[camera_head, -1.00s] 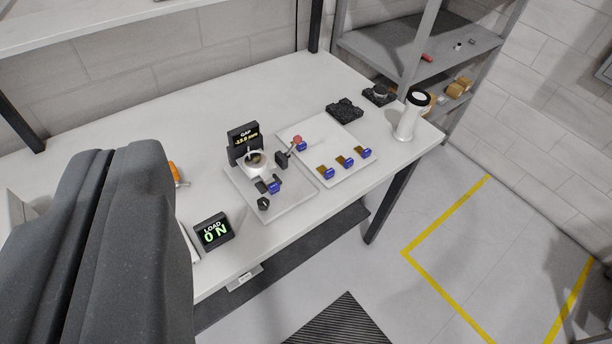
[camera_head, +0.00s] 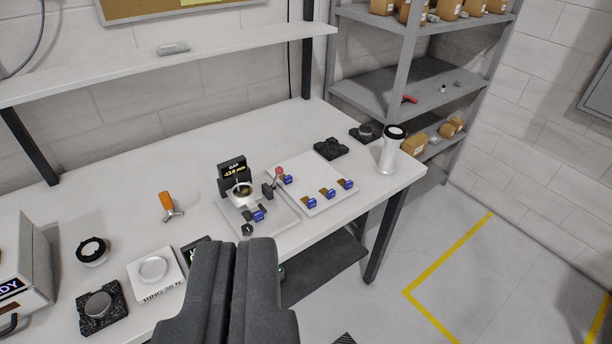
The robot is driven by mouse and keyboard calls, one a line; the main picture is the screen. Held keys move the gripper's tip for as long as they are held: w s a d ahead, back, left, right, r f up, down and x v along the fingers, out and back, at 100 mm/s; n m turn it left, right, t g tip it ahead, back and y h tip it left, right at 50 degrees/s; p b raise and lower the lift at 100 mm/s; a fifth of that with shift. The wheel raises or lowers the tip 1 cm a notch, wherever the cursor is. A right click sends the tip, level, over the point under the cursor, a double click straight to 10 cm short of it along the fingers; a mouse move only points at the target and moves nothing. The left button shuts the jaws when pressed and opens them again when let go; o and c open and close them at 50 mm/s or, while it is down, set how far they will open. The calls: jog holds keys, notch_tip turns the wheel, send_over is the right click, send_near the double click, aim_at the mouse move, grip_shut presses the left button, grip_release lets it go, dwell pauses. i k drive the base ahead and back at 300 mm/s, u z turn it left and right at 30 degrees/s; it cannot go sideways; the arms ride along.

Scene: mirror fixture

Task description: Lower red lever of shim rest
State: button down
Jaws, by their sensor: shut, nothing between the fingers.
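The red lever (camera_head: 278,171) is a small red knob on a dark stem, tilted up and to the right. It stands on the right part of the shim rest fixture (camera_head: 262,228), a pale plate with a white ring mount. A black gap display (camera_head: 234,172) reading about -13.0 mm stands behind the ring. My gripper (camera_head: 232,250) is a dark grey pair of fingers pressed together, in the lower middle of the view. It is in front of and below the fixture in the picture, apart from the lever, and hides part of the load display.
A pale tray (camera_head: 325,205) with several blue-tagged shims lies right of the fixture. A white cylinder (camera_head: 388,150) stands at the right table edge. An orange-handled tool (camera_head: 167,205) and a white ring scale (camera_head: 155,270) stand left. An upper shelf (camera_head: 200,45) runs behind.

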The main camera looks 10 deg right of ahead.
aim_at(278, 170)
jog(key=z, duration=0.05)
jog(key=i, duration=1)
